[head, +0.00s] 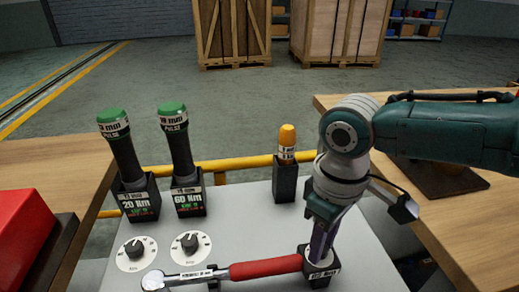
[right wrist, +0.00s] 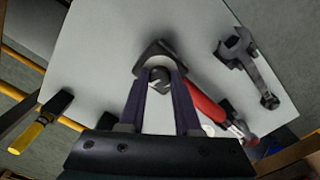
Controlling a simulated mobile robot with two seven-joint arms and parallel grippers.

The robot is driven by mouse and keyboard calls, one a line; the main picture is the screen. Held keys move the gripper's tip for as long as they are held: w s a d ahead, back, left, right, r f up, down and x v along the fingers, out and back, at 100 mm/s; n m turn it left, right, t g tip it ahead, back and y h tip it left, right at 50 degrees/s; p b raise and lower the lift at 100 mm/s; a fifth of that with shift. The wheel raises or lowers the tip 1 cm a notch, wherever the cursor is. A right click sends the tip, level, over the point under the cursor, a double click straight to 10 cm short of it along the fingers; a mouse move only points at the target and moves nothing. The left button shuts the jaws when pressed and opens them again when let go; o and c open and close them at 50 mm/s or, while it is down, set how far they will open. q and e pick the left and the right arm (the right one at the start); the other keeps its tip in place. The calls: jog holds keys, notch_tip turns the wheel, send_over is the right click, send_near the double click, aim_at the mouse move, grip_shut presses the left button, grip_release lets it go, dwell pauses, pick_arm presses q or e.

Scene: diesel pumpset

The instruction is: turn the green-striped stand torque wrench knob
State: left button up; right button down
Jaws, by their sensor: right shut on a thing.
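The torque wrench (head: 265,267) has a red handle and a chrome head at the left, and lies across the front of the grey panel. Its handle end meets a dark labelled stand (head: 319,270); I cannot make out a green stripe on it. My right gripper (head: 319,247) comes down from above over this stand. In the right wrist view, its two purple fingers (right wrist: 161,84) are shut on a small grey round knob (right wrist: 159,77) at the stand. The red handle (right wrist: 203,105) runs off to the right there. My left gripper is not in view.
Two black stands hold green-topped tools (head: 116,125) (head: 174,120) at the left, with two dials (head: 134,250) (head: 190,243) before them. An orange-topped tool (head: 287,140) stands in a block behind the gripper. A grey spanner (right wrist: 246,66) lies on the panel. The panel's middle is clear.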

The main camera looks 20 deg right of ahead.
jog(key=c, duration=0.6)
grip_release()
jog(key=shift+r, duration=0.15)
notch_tip(320, 180, up, 10)
jog(key=p, duration=0.2)
jog(key=shift+p, duration=0.3)
jog(key=shift+a+f, duration=0.1)
jog(key=shift+f, duration=0.1)
